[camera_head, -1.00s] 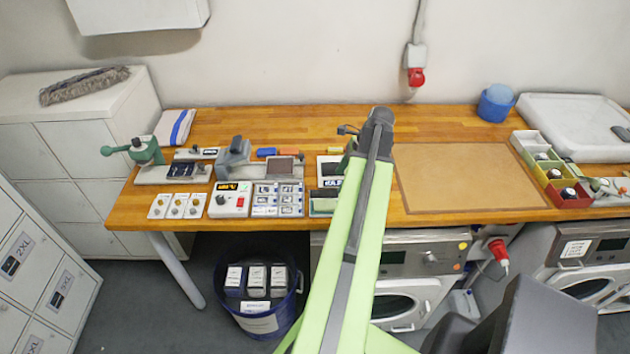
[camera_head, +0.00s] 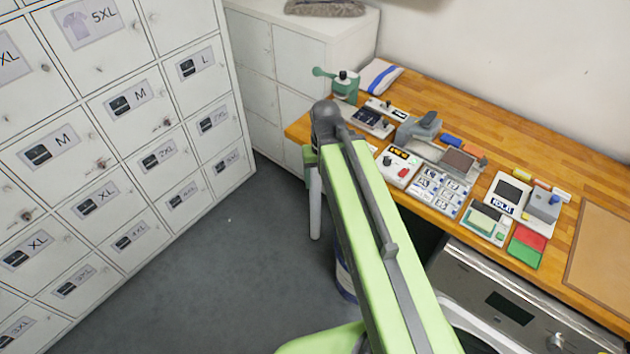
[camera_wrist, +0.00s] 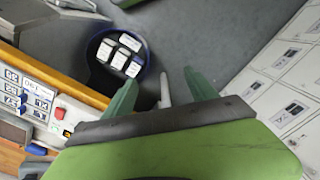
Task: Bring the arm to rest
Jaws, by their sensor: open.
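My gripper (camera_wrist: 161,72) is open in the wrist view. Its two green fingers stand apart with nothing held between them. Beyond them are the grey floor and the white table leg (camera_wrist: 165,92). In the head view my green arm stretches up and away from the bottom, its dark end beside the left end of the workbench. The gripper itself is mostly hidden behind the arm there.
The wooden workbench (camera_head: 465,103) holds printing and label devices at the right. White lockers (camera_head: 120,140) with size labels fill the left. A blue bin (camera_wrist: 143,66) with several packets stands under the bench. The floor (camera_head: 215,250) between lockers and bench is clear.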

